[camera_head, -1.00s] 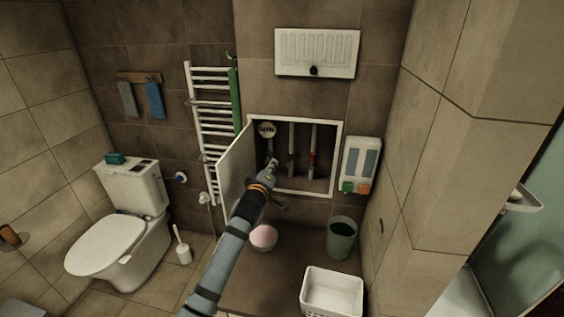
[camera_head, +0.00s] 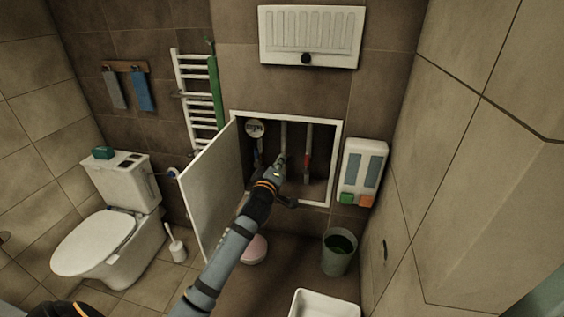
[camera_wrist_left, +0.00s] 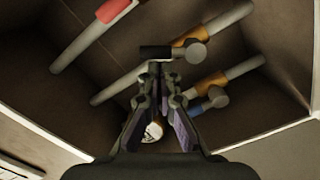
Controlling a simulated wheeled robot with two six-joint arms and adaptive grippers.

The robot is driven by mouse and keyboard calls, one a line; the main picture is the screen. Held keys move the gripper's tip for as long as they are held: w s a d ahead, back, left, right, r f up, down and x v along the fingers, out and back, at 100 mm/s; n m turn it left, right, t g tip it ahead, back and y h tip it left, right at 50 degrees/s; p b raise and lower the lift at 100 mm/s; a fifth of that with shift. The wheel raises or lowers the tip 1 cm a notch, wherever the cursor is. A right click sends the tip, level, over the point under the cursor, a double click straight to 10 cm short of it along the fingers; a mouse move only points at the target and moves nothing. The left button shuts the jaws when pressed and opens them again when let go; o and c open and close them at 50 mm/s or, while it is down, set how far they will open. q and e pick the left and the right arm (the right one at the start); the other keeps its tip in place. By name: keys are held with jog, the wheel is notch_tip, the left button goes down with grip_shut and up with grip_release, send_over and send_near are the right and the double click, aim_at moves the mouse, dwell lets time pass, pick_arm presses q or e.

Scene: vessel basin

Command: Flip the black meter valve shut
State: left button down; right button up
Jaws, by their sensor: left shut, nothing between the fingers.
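The black valve handle (camera_wrist_left: 155,52) shows in the left wrist view as a short dark bar. It joins a grey round knob (camera_wrist_left: 196,53) beside a brass collar on the middle pipe. My left gripper (camera_wrist_left: 160,80) is shut and empty, its fingertips just short of the black handle; I cannot tell whether they touch. In the head view my left gripper (camera_head: 279,166) reaches into the open wall cabinet (camera_head: 338,150) at the middle pipe (camera_head: 283,135) and hides the black valve there. The white round meter (camera_head: 255,129) is on the left pipe. My right gripper is not in view.
The cabinet door (camera_head: 210,190) stands open at the left. A blue valve (camera_wrist_left: 195,107) and a red valve (camera_head: 307,160) sit on the neighbouring pipes. A soap dispenser (camera_head: 363,172) hangs right of the cabinet. A bin (camera_head: 338,252) and a pink bowl (camera_head: 254,249) stand below.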

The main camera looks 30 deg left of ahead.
pick_arm(q)
jog(key=shift+d+m, duration=0.15)
jog(key=shift+m, duration=0.35)
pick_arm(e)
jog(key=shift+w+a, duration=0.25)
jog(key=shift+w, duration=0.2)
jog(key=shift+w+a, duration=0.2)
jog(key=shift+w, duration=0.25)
